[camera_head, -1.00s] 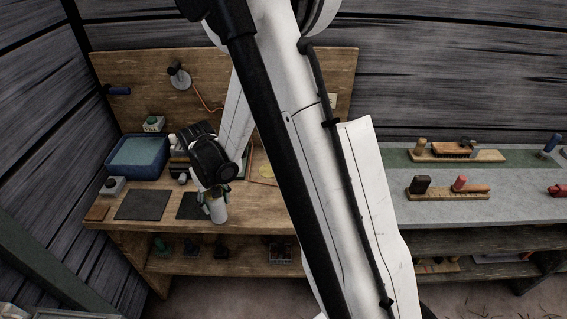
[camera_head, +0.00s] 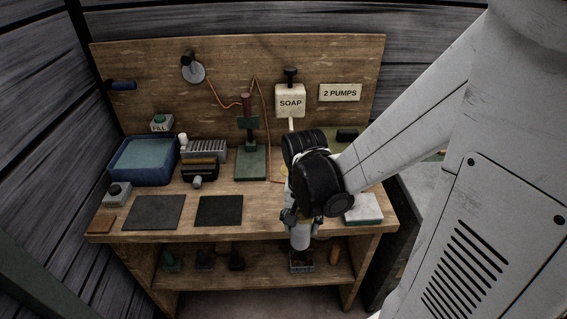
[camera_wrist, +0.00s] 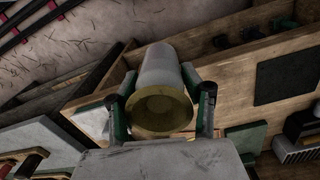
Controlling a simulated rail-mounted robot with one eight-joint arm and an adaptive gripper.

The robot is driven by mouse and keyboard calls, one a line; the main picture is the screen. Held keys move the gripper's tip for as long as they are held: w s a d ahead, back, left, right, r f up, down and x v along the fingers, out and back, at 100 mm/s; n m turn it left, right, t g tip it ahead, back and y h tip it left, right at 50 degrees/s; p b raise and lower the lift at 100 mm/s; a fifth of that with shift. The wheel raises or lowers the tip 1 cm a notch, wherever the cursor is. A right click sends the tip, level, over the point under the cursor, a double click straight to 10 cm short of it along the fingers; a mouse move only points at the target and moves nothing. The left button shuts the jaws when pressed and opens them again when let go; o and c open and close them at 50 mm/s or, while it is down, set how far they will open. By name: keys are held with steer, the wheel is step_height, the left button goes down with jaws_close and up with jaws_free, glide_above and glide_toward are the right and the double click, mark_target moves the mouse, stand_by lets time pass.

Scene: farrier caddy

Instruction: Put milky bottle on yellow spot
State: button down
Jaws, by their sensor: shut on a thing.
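The milky bottle (camera_head: 300,238) is whitish and hangs in my gripper (camera_head: 302,216) at the front edge of the wooden bench, right of the dark mats. In the wrist view the bottle (camera_wrist: 158,68) sits between the two green-and-black fingers of my gripper (camera_wrist: 160,82), its yellowish-brown round end facing the camera. The fingers are shut on its sides. A sliver of the yellow spot (camera_head: 284,172) shows on the bench top, behind and left of my gripper. My wrist hides most of it.
Two dark mats (camera_head: 153,212) lie left on the bench. A white-and-green block (camera_head: 362,209) lies right of my gripper. A shelf (camera_head: 205,275) with small items is below.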

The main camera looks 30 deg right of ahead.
steer(key=w+d, duration=0.4)
steer(key=w, duration=0.4)
steer(key=w+d+p, duration=0.1)
steer(key=w+d, duration=0.3)
steer(key=w, duration=0.5)
steer(key=w+d+p, duration=0.1)
steer(key=w+d, duration=0.2)
steer(key=w, duration=0.5)
steer(key=shift+w+d, duration=0.4)
steer(key=w, duration=0.1)
steer(key=w+d, duration=0.1)
steer(key=w+p, duration=0.1)
steer(key=shift+w+d, duration=0.15)
steer(key=shift+d, duration=0.1)
steer(key=shift+f+b, duration=0.35)
steer(key=shift+f, duration=0.35)
steer(key=shift+a, duration=0.1)
steer(key=shift+s+f, duration=0.1)
steer(key=shift+s, duration=0.1)
steer(key=shift+f, duration=0.15)
steer(key=c, duration=1)
jaws_free()
steer(key=shift+o, duration=0.2)
